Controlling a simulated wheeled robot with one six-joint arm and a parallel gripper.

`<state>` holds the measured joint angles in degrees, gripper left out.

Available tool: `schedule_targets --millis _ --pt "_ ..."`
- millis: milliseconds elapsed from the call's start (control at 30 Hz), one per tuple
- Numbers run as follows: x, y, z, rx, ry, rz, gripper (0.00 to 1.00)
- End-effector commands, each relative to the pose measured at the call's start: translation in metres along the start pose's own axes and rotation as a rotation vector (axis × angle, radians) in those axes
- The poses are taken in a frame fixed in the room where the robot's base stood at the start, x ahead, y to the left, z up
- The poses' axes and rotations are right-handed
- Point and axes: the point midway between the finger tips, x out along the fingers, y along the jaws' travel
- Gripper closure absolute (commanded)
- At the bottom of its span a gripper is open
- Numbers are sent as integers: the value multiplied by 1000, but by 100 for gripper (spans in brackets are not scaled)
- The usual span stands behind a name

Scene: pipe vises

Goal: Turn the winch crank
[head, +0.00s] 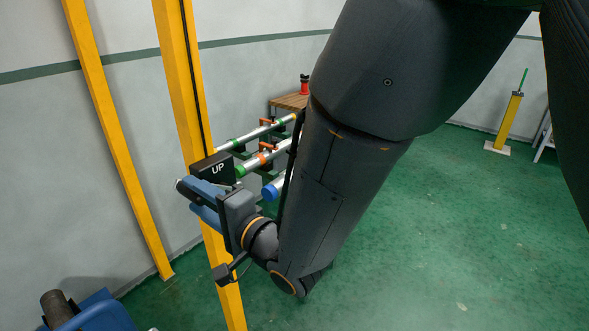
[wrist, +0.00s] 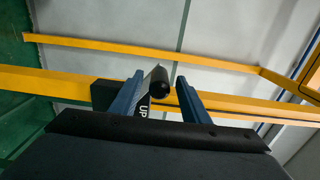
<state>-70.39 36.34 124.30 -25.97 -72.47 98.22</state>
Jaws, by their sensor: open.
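The winch's black box (head: 213,167), marked "UP", is fixed on a yellow post (head: 180,90). The fingers are apart, with gaps on both sides of the grip. In the head view, my gripper (head: 190,197) is at the post just below the box. There my fingers and wrist hide most of the crank, so whether anything touches it cannot be told.
A second yellow post (head: 115,140) leans to the left. Pipes with green, orange and blue ends (head: 262,158) are behind my gripper. A wooden table (head: 291,101) stands at the back with a red item (head: 304,85). The green floor at right is largely clear.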

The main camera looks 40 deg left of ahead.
Motion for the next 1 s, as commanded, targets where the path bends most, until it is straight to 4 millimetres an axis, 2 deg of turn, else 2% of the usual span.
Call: schedule_targets --millis 200,400,1000 --pt "-36 2 -1 0 1 0 58" --pt "-54 1 -1 0 1 1 58" --pt "-56 0 0 -1 0 0 58"
